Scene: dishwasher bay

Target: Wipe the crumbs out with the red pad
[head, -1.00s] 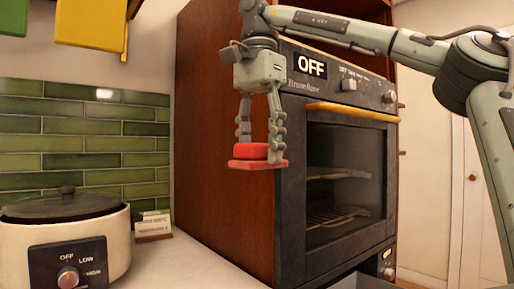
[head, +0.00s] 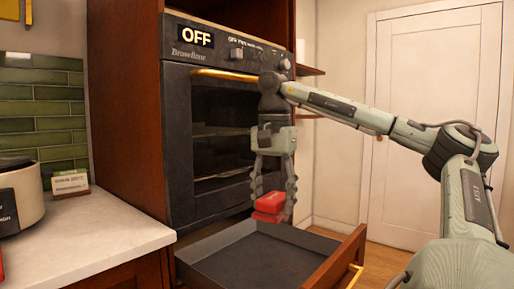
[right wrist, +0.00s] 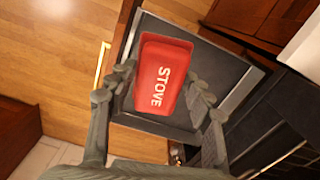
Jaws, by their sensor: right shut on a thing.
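The red pad (head: 269,204) is held between the fingers of my right gripper (head: 273,196), just above the open drawer (head: 205,264). In the right wrist view the pad (right wrist: 163,75) has the word STOVE in white on it, and the fingers of the right gripper (right wrist: 160,90) stand on either side of it. The drawer (right wrist: 213,62) shows below the pad there, with a dark floor. I cannot make out crumbs in either view. My left gripper is not in view.
The oven (head: 210,130) is shut above the drawer, with a display reading OFF. A pale counter (head: 90,235) with a cooker (head: 20,200) and a small card (head: 70,184) is at the left. Wooden floor (right wrist: 50,60) lies beyond the drawer front.

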